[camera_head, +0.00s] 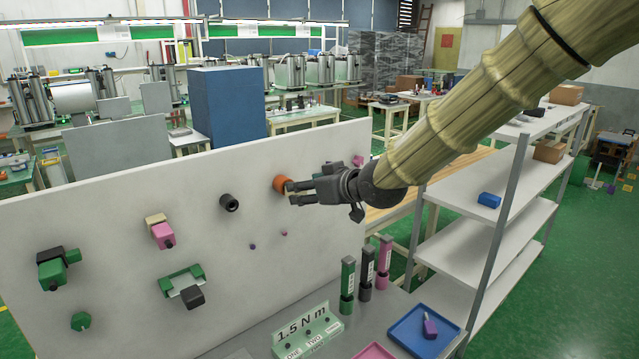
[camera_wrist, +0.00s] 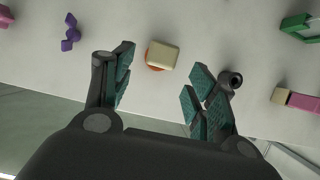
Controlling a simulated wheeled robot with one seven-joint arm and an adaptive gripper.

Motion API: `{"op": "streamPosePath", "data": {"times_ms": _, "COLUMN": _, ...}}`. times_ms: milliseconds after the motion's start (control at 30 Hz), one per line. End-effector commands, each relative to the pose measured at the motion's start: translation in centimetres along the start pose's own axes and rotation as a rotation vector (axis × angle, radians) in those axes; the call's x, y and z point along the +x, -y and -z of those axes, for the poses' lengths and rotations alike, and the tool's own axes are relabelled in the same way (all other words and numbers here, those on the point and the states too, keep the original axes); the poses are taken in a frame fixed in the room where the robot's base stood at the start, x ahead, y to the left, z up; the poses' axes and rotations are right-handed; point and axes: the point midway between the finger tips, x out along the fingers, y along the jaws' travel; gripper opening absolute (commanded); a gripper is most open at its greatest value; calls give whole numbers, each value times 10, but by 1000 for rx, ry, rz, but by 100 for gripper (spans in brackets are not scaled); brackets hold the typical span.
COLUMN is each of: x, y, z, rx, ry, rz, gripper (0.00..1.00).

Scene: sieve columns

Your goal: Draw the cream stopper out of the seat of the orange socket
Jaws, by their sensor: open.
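The orange socket (camera_head: 280,184) is fixed on the white upright panel. In the wrist view only a thin orange edge of the socket (camera_wrist: 154,67) shows past the cream stopper (camera_wrist: 163,55), a block with rounded corners that covers most of it. I cannot make out the stopper in the head view. My gripper (camera_head: 291,194) is just in front of the socket, to its right in the head view. In the wrist view its two fingers stand wide apart, and the stopper shows beyond the gap between the fingertips (camera_wrist: 160,75). The gripper is open and empty.
The panel (camera_head: 110,225) also bears a black round socket (camera_head: 229,202), a pink block with a cream top (camera_head: 161,233), green and black fittings and small purple and pink pegs. Below are upright cylinders (camera_head: 366,267) and a blue tray (camera_head: 424,330). A shelf (camera_head: 480,232) stands right.

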Motion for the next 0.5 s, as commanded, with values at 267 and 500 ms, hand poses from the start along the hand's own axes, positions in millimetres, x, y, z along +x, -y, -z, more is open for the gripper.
{"op": "streamPosePath", "data": {"times_ms": 267, "x": 29, "y": 1, "z": 2, "rx": -2, "ry": -1, "rz": -2, "gripper": 57}}
{"op": "streamPosePath", "data": {"times_ms": 500, "x": 47, "y": -1, "z": 0, "rx": 1, "ry": 1, "rz": -1, "gripper": 57}}
